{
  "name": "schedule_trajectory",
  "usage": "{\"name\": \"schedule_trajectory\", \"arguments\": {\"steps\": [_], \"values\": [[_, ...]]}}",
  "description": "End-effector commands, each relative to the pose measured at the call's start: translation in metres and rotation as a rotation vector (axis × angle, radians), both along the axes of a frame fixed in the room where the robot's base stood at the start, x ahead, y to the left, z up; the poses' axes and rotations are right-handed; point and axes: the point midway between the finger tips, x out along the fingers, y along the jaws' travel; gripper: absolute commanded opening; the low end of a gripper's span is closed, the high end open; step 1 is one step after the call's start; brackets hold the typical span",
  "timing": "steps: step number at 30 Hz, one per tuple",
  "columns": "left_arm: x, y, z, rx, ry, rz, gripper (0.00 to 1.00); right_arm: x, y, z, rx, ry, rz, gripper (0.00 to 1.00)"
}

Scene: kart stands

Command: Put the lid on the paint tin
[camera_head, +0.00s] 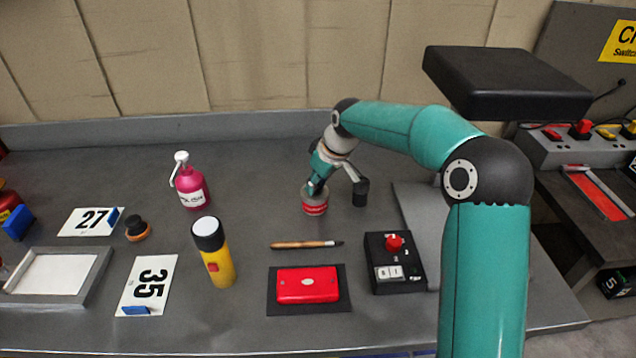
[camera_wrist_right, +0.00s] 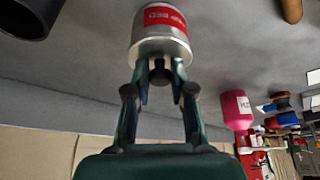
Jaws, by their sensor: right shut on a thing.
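The paint tin (camera_head: 315,208) stands on the grey bench, with a red label. In the right wrist view the tin (camera_wrist_right: 163,18) shows its silver body and label upside down. The lid (camera_wrist_right: 161,47) is a silver disc with a dark knob, at the top of the tin with no clear gap. I cannot tell whether it is fully seated. My right gripper (camera_wrist_right: 160,78) is shut on the lid's knob. In the head view this gripper (camera_head: 314,188) is over the tin and partly hides the lid. My left gripper is not in view.
A dark cylinder (camera_head: 361,194) stands just right of the tin, and a pink bottle (camera_head: 190,186) to its left. A brush (camera_head: 305,244), red case (camera_head: 307,285), switch box (camera_head: 393,262) and yellow torch (camera_head: 214,254) lie or stand nearer. Bench between bottle and tin is clear.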

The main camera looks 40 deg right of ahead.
Motion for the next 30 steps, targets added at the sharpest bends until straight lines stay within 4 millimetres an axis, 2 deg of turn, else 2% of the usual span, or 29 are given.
{"name": "schedule_trajectory", "arguments": {"steps": [9,10,15,22,26,30], "values": [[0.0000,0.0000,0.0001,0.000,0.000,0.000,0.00,0.0001,0.0001,-0.0004,0.000,0.000,0.000,0.00],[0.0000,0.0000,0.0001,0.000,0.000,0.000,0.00,0.0001,0.0001,-0.0003,0.000,0.000,0.000,0.24],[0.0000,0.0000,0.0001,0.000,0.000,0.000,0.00,0.0001,0.0001,-0.0003,0.000,0.000,0.000,0.52],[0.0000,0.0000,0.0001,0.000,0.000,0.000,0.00,0.0001,0.0002,-0.0004,0.000,0.000,0.000,0.54],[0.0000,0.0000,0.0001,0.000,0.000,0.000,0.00,0.0001,0.0002,-0.0004,0.000,0.000,0.000,0.75],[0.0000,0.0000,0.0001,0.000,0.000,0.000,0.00,0.0001,0.0002,-0.0004,0.000,0.000,0.000,0.77]]}}
